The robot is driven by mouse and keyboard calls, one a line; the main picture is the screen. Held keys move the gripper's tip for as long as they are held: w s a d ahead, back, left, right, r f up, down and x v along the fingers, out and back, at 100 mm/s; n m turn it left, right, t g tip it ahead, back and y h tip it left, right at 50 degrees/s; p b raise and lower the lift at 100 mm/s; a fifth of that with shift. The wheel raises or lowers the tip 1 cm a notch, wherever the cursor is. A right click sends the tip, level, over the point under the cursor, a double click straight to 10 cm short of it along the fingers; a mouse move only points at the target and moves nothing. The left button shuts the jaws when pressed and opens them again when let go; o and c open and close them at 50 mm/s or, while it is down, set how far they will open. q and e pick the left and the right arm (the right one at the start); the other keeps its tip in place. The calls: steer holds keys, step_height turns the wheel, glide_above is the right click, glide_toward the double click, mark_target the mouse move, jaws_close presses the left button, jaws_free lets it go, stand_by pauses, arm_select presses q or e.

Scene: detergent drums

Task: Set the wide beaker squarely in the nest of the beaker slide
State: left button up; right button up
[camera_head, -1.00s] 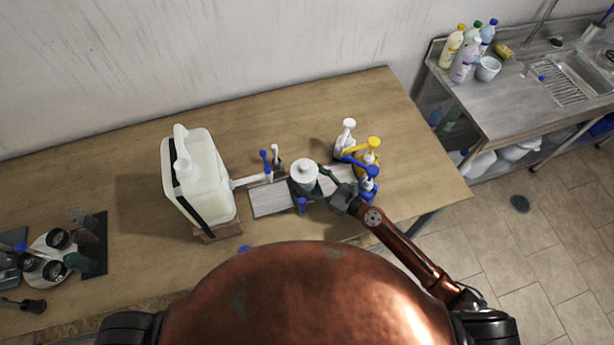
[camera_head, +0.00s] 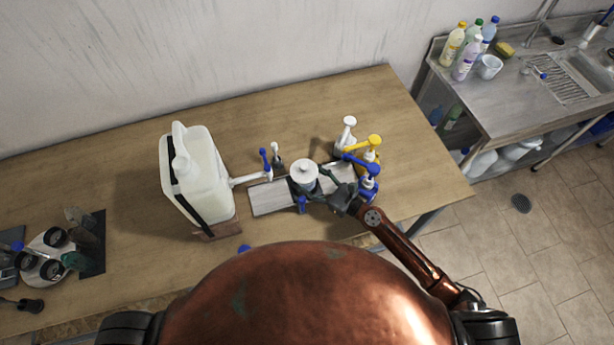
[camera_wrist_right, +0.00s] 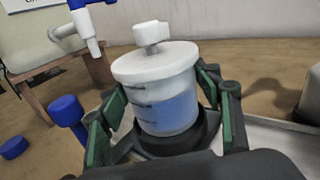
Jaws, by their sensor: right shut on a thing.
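The wide beaker (camera_head: 304,174), clear with a white knobbed lid and blue liquid inside, stands on the beaker slide (camera_head: 268,198), a pale grey strip on the bench. In the right wrist view the beaker (camera_wrist_right: 168,103) stands upright with its foot in or just over the dark round nest (camera_wrist_right: 172,144). The nest's rim hides the beaker's lowest edge, so I cannot tell if it is fully seated. My right gripper (camera_head: 322,183) is shut on the beaker, its green-padded fingers (camera_wrist_right: 165,112) on either side. My left gripper is not in view.
A large white canister (camera_head: 205,170) with a blue-handled tap (camera_head: 265,165) stands left of the slide. A blue cap (camera_wrist_right: 14,147) lies on the bench.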

steer(key=shift+f, duration=0.1)
stand_by(0.4)
steer(key=shift+f+b, duration=0.8)
steer(key=shift+b, duration=0.05)
steer(key=o, duration=1.6)
steer(key=v, duration=0.7)
steer(key=shift+s+d, duration=0.2)
